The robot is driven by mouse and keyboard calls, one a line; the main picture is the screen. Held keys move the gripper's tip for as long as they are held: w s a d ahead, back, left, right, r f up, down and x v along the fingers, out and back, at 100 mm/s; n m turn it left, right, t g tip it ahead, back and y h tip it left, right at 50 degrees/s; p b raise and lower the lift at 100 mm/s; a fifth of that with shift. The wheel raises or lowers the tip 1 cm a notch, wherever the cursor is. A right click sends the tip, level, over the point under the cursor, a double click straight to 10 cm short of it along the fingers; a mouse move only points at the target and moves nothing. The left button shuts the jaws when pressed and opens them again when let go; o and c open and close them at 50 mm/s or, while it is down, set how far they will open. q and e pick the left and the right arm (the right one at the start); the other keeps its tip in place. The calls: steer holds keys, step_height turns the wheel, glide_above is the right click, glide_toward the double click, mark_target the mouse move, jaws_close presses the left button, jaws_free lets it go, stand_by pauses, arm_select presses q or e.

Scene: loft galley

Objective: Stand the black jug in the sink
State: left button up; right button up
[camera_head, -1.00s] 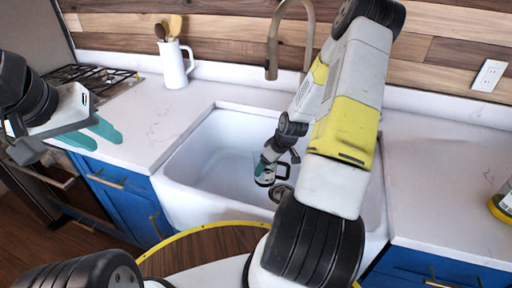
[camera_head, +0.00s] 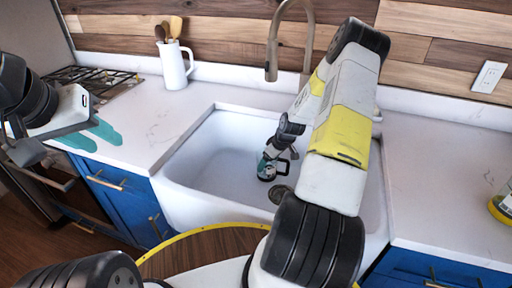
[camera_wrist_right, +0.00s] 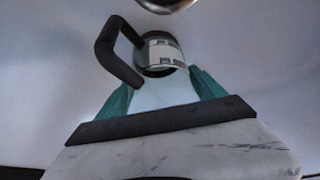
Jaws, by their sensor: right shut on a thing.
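The black jug (camera_head: 266,174) is inside the white sink (camera_head: 215,155), low over the basin floor and left of the drain. It looks about upright; I cannot tell whether its base touches the floor. My right gripper (camera_head: 268,162) is shut on it from above. In the right wrist view the jug's black handle (camera_wrist_right: 118,67) sticks out to the left, and a pale label shows on its body. The teal fingers of the right gripper (camera_wrist_right: 165,92) stand on both sides of the jug. My left gripper (camera_head: 98,138) is open and empty above the left counter.
The round drain (camera_head: 280,194) lies close to the jug. A tall faucet (camera_head: 272,55) rises behind the sink. A white pitcher with wooden utensils (camera_head: 174,66) stands on the back left counter, near a gas hob (camera_head: 95,78). A yellow-green bottle (camera_head: 502,205) is at the far right.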

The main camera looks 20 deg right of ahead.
steer(key=o, duration=1.4)
steer(key=shift+o, duration=0.2)
steer(key=v, duration=1.1)
steer(key=s+a+r+m+h, duration=0.1)
steer(key=s+a+r, duration=0.2)
steer(key=r, duration=0.4)
steer(key=s+a+r, duration=0.2)
steer(key=a+r, duration=0.1)
steer(key=r, duration=0.4)
steer(key=s+a+r+m+h, duration=0.1)
steer(key=s+a+r, duration=0.2)
steer(key=r, duration=0.4)
steer(key=s+a+r+m+t+y, duration=0.1)
steer(key=s+a+r, duration=0.3)
steer(key=s, duration=0.4)
steer(key=s+a+r+m+t+y, duration=0.1)
steer(key=s+a+r+m, duration=0.1)
steer(key=s+a+r, duration=0.3)
steer(key=s+r, duration=0.2)
steer(key=s, duration=0.1)
steer(key=shift+s, duration=0.25)
